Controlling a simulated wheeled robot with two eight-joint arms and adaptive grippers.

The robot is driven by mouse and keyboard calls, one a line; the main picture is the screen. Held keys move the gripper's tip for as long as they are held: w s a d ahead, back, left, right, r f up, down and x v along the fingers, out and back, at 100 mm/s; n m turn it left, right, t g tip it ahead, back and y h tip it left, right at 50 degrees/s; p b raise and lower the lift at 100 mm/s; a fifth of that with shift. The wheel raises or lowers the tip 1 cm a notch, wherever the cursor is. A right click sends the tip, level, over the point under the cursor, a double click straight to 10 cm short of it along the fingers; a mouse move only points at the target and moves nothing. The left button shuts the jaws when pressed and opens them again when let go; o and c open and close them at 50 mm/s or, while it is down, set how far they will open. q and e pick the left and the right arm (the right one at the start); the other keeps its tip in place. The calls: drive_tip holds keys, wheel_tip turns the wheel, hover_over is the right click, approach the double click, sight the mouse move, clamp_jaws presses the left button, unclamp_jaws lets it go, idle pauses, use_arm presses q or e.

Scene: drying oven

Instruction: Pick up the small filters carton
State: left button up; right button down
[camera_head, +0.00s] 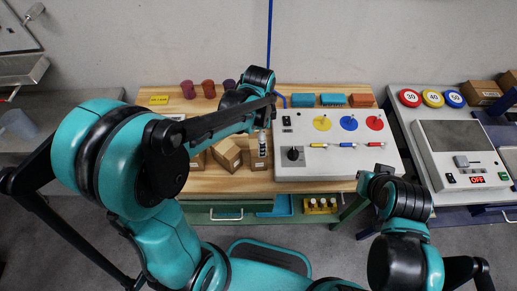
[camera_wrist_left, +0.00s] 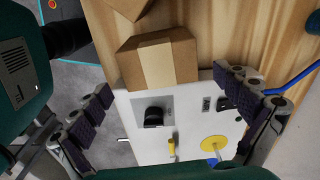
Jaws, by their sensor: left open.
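Several brown cartons stand on the wooden bench left of the white control panel. One is a tilted carton (camera_head: 227,153), and another carton (camera_head: 258,158) sits by the panel's left edge, partly covered. I cannot read which one is marked filters. In the left wrist view a taped carton (camera_wrist_left: 160,62) lies beside the panel's edge, ahead of and between the fingers. My left gripper (camera_wrist_left: 163,86) is open and empty, its fingers wide apart and not touching that carton.
The white control panel (camera_head: 335,160) with a black knob (camera_wrist_left: 153,116) and coloured discs lies close under the left fingers. Dark red and purple cylinders (camera_head: 208,88) stand at the bench's back. Another carton (camera_wrist_left: 130,8) is close behind the taped one. A blue cable (camera_wrist_left: 290,80) runs nearby.

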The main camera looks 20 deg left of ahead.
use_arm(q)
drive_tip(key=f+b, duration=0.1)
drive_tip(key=f, duration=0.3)
drive_tip(key=f+b, duration=0.2)
drive_tip(key=f, duration=0.1)
drive_tip(key=shift+s+a+f, duration=0.1)
drive_tip(key=shift+a+f, duration=0.1)
drive_tip(key=shift+f, duration=0.35)
drive_tip(key=c, duration=1.1)
